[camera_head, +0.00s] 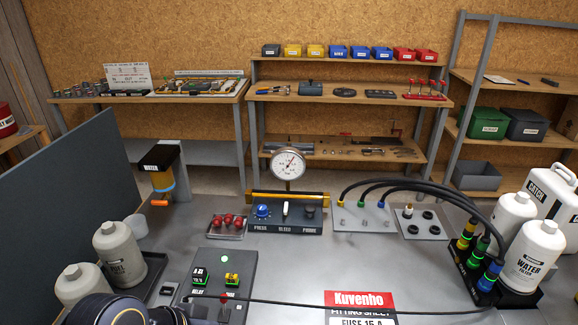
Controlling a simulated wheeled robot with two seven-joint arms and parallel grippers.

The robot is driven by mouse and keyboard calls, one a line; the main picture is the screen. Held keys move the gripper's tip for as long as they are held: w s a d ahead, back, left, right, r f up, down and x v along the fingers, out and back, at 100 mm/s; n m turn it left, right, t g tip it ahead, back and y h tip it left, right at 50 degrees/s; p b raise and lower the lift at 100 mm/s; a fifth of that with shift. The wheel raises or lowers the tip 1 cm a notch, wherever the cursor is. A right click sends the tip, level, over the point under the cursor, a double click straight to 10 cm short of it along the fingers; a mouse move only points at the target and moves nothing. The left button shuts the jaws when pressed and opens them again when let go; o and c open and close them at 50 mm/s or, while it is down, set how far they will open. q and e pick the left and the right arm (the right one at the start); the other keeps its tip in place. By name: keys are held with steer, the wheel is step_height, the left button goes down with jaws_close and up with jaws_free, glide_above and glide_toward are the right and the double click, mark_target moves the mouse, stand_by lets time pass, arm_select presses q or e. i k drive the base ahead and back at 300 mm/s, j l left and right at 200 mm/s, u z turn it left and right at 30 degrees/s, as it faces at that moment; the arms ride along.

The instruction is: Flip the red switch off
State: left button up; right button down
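A small red switch (223,297) stands on a dark grey control panel (206,306) at the bottom centre-left of the head view. Its lever looks upright, but it is too small to tell its exact position. A green light (222,258) shows on the same panel, with a black relay (200,276) and a yellow-topped relay (232,279) below it. Dark rounded parts of my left arm show at the bottom left edge, left of the panel. No fingertips of my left gripper can be seen. My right gripper is out of view.
Behind are a tray of red knobs (228,223) and a gauge stand (288,165). White bottles (120,253) stand left; hoses and a water filter bottle (533,257) stand right. The middle of the table is clear.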

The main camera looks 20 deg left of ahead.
mark_target(223, 301)
steer(key=j+u, duration=0.25)
steer(key=u, duration=0.25)
steer(key=k+j+u, duration=0.1)
steer(key=j+u, duration=0.15)
steer(key=u, duration=0.25)
